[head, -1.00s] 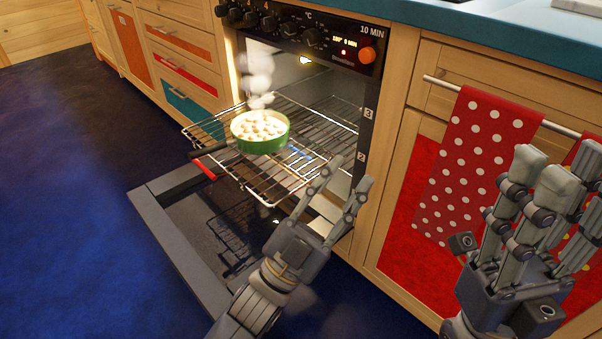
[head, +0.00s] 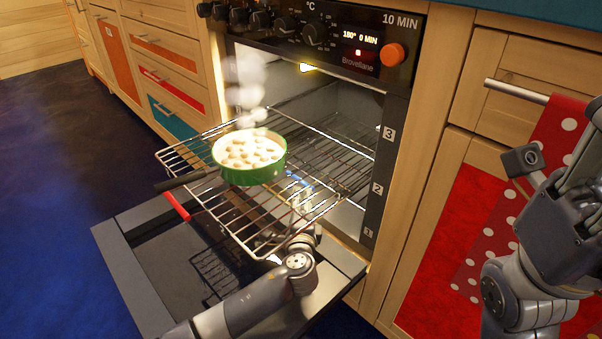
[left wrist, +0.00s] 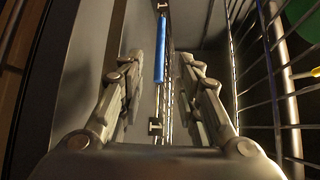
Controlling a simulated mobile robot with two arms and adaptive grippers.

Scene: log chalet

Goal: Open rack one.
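The oven is open, its slots marked 3 (head: 388,132), 2 (head: 377,188) and 1 (head: 367,232) on the right side. A wire rack (head: 245,228) with a red handle (head: 176,205) is pulled out above the lowered door. A blue bar, likely the lower rack's handle, lies deeper inside; it shows in the left wrist view (left wrist: 162,50) and faintly through the wires. My left gripper (left wrist: 162,85) is open and empty beneath the pulled-out rack, fingers either side of the bar's line, apart from it. Wires partly hide it in the head view. My right gripper (head: 580,200) is cut off by the right edge.
A steaming green pan (head: 250,172) of white pieces sits on the pulled-out rack, its dark handle pointing left. The lowered oven door (head: 135,285) lies under my left arm. A polka-dot towel (head: 550,140) hangs on a rail at right. The floor at left is clear.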

